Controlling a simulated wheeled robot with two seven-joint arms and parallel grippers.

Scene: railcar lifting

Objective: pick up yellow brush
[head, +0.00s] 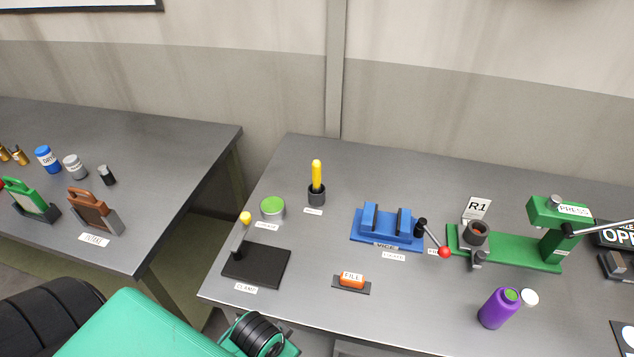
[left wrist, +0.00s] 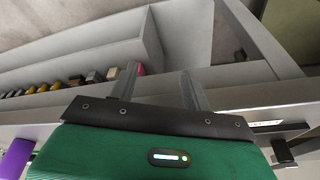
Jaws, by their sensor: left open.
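The yellow brush (head: 316,173) stands upright in a small dark cup (head: 316,196) near the back left of the right-hand grey table; only its yellow handle shows, and its lower end is hidden in the cup. My left gripper (left wrist: 160,84) shows in the left wrist view with its two grey fingers apart and nothing between them. The brush is not seen in that view. In the head view my green arm comes in at the bottom left, below the table's front edge, well away from the brush; its fingers are not seen there. My right gripper is not in view.
Near the cup are a green-topped tin (head: 272,208), a clamp (head: 258,263) with a yellow knob and a blue vice (head: 387,228). A gap separates the left table (head: 170,150).

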